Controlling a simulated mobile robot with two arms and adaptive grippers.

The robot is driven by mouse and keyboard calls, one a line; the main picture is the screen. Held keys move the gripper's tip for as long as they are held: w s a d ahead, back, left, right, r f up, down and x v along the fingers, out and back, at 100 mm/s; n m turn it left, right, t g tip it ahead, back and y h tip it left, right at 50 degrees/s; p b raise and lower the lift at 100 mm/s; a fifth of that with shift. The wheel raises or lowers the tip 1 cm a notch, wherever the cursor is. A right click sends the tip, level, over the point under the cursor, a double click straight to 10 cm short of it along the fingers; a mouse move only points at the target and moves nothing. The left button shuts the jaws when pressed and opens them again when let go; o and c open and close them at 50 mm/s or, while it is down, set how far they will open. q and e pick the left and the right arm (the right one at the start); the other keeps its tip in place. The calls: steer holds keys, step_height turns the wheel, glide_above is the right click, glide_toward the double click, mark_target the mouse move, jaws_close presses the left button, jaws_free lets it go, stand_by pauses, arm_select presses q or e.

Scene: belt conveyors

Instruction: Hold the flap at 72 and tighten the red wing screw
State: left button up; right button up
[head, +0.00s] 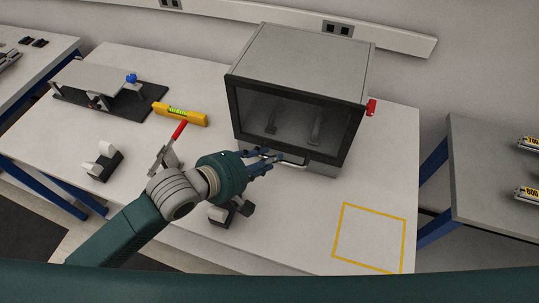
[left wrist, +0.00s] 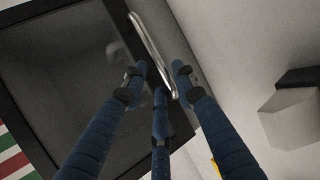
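A grey box (head: 300,58) stands on the table with a dark see-through flap (head: 290,115) across its front. The flap looks closed, with a metal bar handle (head: 300,163) along its lower edge. The red wing screw (head: 371,107) sits on the box's right side. My left gripper (head: 265,162) is at the left end of the handle. In the left wrist view its fingers (left wrist: 160,72) are spread, with the handle (left wrist: 152,52) running between them; I cannot tell whether they touch it. My right gripper is not in view.
A yellow level (head: 180,114), a red-handled clamp (head: 174,142) and a dark plate with a blue knob (head: 131,78) lie to the left. Small white-and-black holders (head: 103,162) stand near my left arm. A yellow taped square (head: 372,238) at front right is empty.

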arm_select(q)
steer(key=shift+w+d+f, duration=0.35)
steer(key=shift+c, duration=1)
steer(key=c, duration=0.4)
jaws_close()
steer(key=shift+s+a+r+n+g+y, duration=0.1)
steer(key=shift+s+a+r+g+y, duration=0.1)
steer(key=shift+s+r+g, duration=0.3)
steer(key=shift+s+a+r+n+g+y, duration=0.1)
steer(key=shift+s+a+r+g, duration=0.1)
steer(key=shift+s, duration=0.55)
steer(key=shift+s+a+r+n+g+y, duration=0.1)
steer(key=shift+s+a+r+g, duration=0.15)
steer(key=shift+s, duration=0.35)
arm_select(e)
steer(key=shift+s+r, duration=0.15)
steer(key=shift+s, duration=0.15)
